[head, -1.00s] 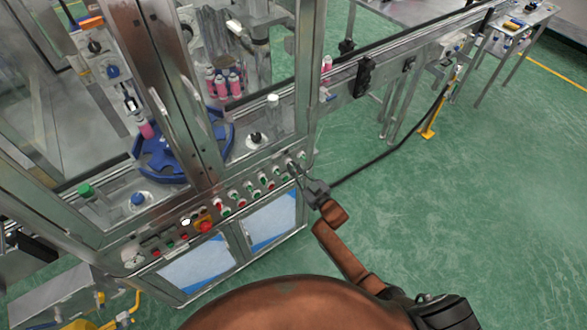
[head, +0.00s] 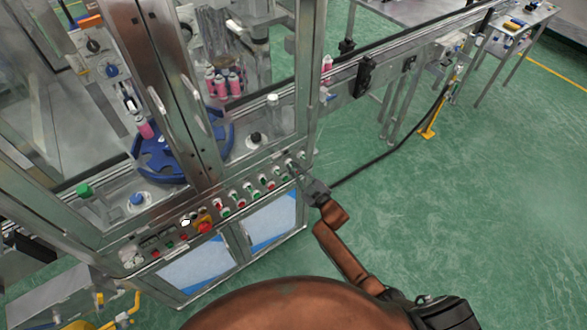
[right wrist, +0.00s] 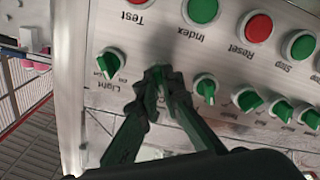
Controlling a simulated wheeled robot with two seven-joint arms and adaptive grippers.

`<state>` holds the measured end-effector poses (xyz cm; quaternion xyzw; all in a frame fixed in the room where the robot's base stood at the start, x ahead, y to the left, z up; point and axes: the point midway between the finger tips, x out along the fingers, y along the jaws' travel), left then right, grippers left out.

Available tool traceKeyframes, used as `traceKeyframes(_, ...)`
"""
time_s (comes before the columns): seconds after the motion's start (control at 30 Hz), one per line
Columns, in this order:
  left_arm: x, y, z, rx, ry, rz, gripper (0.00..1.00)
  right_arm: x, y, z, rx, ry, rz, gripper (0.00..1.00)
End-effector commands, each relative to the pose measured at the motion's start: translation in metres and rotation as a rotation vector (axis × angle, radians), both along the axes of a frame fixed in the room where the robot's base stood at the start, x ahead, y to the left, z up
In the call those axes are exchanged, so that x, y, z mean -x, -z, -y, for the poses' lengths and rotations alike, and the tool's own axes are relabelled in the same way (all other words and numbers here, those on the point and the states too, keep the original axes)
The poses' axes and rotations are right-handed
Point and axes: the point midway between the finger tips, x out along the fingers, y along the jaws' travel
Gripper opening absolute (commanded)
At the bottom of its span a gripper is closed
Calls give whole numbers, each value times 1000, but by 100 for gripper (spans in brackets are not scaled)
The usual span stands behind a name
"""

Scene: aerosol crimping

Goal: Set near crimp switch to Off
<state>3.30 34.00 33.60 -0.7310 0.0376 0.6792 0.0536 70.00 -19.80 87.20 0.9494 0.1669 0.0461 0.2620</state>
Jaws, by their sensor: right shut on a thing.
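The control panel (head: 161,231) on the front of the machine carries red and green buttons and switches. My right gripper (head: 294,168) is at the panel's right end in the head view. In the right wrist view its dark fingers (right wrist: 160,78) are closed together at the panel, on a green switch knob that they mostly hide. This knob's label and setting cannot be read. A green switch marked Light (right wrist: 110,63) is on one side of the fingers, and another green switch (right wrist: 205,88) is on the other. My left gripper is out of view.
Buttons marked Index (right wrist: 203,8) and Reset (right wrist: 257,27) stand in the neighbouring row, close to the fingers. Glass doors with metal frames rise above the panel, with a blue star wheel (head: 165,165) behind them. Green floor (head: 430,220) is open at right.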

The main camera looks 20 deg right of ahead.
Motion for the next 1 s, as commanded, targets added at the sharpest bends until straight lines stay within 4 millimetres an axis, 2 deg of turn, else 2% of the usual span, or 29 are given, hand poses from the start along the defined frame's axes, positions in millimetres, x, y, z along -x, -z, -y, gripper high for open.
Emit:
traceKeyframes(0.1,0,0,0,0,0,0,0,0,0,-1,2,-2,0,0)
traceKeyframes(0.13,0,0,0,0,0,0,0,0,0,-1,2,-2,0,7)
traceKeyframes(0.37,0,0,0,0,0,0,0,0,0,-1,1,-1,0,23)
traceKeyframes(0.67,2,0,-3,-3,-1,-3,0,1,0,0,0,0,0,24)
traceKeyframes(0.83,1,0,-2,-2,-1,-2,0,16,2,6,2,0,-2,24)
traceKeyframes(1.0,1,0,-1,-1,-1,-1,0,49,2,18,1,1,-4,24)
